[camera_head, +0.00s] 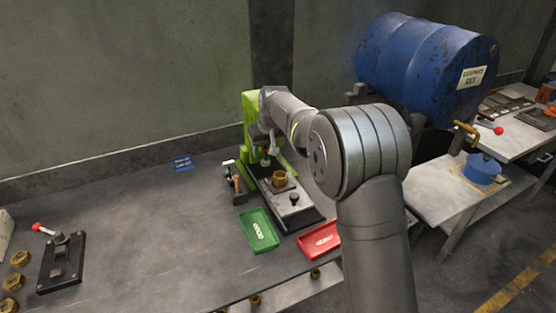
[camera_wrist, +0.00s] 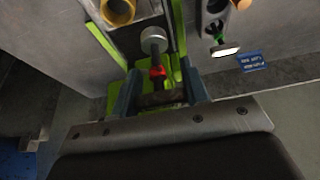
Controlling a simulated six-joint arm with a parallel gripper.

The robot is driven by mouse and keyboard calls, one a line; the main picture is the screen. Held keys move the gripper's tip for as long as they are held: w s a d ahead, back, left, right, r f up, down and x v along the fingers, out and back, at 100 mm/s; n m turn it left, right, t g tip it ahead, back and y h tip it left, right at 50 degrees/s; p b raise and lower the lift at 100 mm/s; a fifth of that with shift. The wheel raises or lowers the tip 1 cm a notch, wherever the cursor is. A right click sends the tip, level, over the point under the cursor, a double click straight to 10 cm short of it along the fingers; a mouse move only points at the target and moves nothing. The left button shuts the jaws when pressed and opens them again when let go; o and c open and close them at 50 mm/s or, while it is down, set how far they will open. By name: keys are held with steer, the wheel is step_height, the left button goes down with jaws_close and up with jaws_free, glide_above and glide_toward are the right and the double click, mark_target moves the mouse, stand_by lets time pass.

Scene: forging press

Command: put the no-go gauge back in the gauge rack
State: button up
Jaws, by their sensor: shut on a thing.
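My gripper (camera_wrist: 160,86) is shut on the no-go gauge (camera_wrist: 153,42), which has a grey cylindrical end and a red band. The gauge sticks out past the fingertips, and its held part is mostly hidden. In the head view my gripper (camera_head: 271,142) is beside the green press (camera_head: 249,112), above the press base. The gauge rack (camera_head: 237,198) is a small dark block left of the press. It holds an orange-handled tool and a green-banded gauge with a pale end, which shows in the wrist view (camera_wrist: 219,42).
A brass ring (camera_head: 279,180) sits on the press base (camera_head: 306,212). A green tray (camera_head: 250,240) and a red tray (camera_head: 306,246) lie in front. A toggle fixture (camera_head: 62,262) and brass parts are at left. The bench between is clear.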

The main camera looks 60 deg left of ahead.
glide_above(233, 180)
steer(key=d, duration=0.1)
step_height(233, 180, down, 2)
steer(key=shift+s+d+f, duration=0.1)
steer(key=shift+d+f, duration=0.05)
steer(key=shift+f, duration=1.9)
steer(key=shift+f, duration=1.85)
steer(key=o, duration=1.2)
steer(key=shift+v, duration=3.45)
steer(key=shift+r, duration=1.5)
